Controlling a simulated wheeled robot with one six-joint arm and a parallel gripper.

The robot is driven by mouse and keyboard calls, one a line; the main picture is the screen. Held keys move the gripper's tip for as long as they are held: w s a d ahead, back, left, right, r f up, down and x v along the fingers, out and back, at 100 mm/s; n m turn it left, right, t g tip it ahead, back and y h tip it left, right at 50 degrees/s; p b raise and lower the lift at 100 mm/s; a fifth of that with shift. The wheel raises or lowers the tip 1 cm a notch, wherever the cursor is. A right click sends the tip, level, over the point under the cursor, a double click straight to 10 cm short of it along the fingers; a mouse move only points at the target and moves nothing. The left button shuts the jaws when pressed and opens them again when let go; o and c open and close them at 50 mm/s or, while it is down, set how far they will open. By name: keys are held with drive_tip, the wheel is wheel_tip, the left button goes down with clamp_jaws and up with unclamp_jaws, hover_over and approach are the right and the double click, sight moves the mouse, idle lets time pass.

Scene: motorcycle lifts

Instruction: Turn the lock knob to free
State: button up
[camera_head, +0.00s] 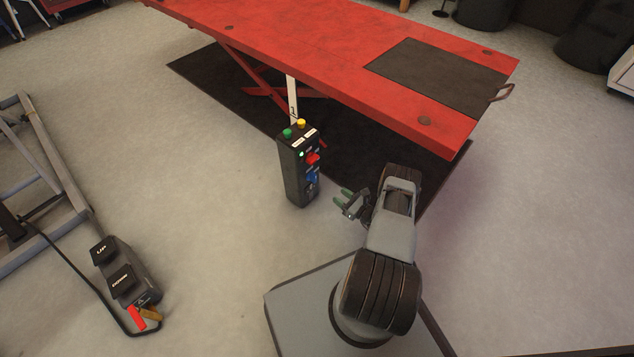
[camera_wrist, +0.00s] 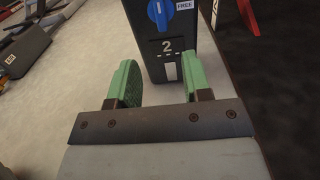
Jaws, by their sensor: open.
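The black control box (camera_head: 297,170) stands upright on the floor before the red lift. Its face carries a red knob (camera_head: 313,158) with a blue knob (camera_head: 311,177) below it. In the wrist view the blue knob (camera_wrist: 160,13) is at the top, cut by the frame edge. Its white mark runs nearly upright, and a FREE label (camera_wrist: 184,5) sits to its right. A "2" is printed below it. My gripper (camera_head: 346,200) is just right of the box, apart from it. In the wrist view its green fingers (camera_wrist: 159,72) are spread and empty, below the knob.
The red lift table (camera_head: 310,50) stands behind the box over a black mat (camera_head: 225,85). An UP/DOWN pedal unit (camera_head: 125,270) with a cable lies on the floor at lower left, beside a grey metal frame (camera_head: 40,165). Floor between pedal and box is clear.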

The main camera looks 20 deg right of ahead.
sight(316, 179)
drive_tip(key=b+x, duration=0.3)
drive_tip(key=x, duration=1)
drive_tip(key=shift+w+f+b, duration=0.1)
drive_tip(key=shift+f+b, duration=0.05)
drive_tip(key=shift+b, duration=0.15)
clamp_jaws()
